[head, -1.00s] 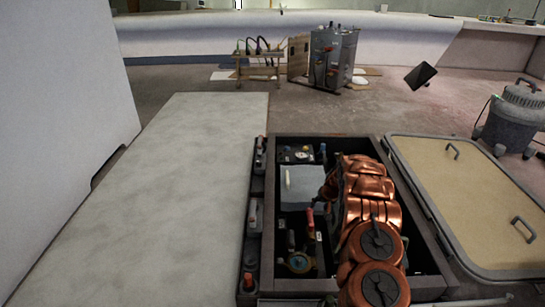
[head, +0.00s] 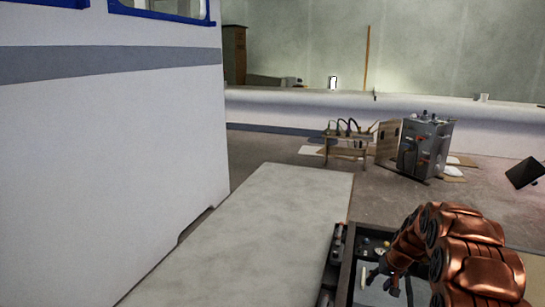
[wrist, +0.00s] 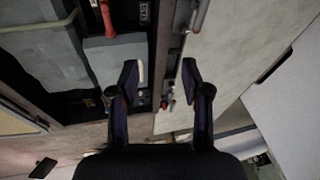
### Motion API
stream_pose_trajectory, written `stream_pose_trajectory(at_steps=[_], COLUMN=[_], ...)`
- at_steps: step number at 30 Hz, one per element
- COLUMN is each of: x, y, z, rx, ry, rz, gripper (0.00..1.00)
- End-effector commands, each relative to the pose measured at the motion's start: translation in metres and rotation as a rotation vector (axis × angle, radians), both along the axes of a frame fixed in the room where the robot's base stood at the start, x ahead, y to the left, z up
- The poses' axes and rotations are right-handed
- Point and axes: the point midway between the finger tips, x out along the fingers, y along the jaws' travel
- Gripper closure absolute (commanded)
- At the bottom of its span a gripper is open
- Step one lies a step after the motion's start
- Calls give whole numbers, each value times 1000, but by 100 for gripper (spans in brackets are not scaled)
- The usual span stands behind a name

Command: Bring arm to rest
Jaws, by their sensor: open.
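My copper-coloured arm (head: 470,252) shows at the lower right in the head view, bent over a dark open bay (head: 345,283). My gripper (head: 393,280) hangs at its left end above the bay. In the wrist view my gripper (wrist: 160,75) has its two dark fingers apart, with nothing held between them. Behind the fingers are the bay's edge and a pale flat surface. The lower part of the bay is cut off by the frame in the head view.
A pale flat panel (head: 250,235) lies left of the bay. A white cabin wall (head: 110,150) rises at the left. A grey equipment cabinet (head: 425,148) and a small rack with cables (head: 348,142) stand behind. Open deck lies between.

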Motion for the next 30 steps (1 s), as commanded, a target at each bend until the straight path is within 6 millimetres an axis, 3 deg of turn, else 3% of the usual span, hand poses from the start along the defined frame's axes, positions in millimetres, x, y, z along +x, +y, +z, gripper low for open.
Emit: stream_pose_trajectory(at_steps=[1,12,30], x=[-6,-65,-189], y=[8,61,127], z=[26,137,292], rx=[1,1,-24], ry=[5,71,190], rz=[11,78,166], gripper=[53,53,53])
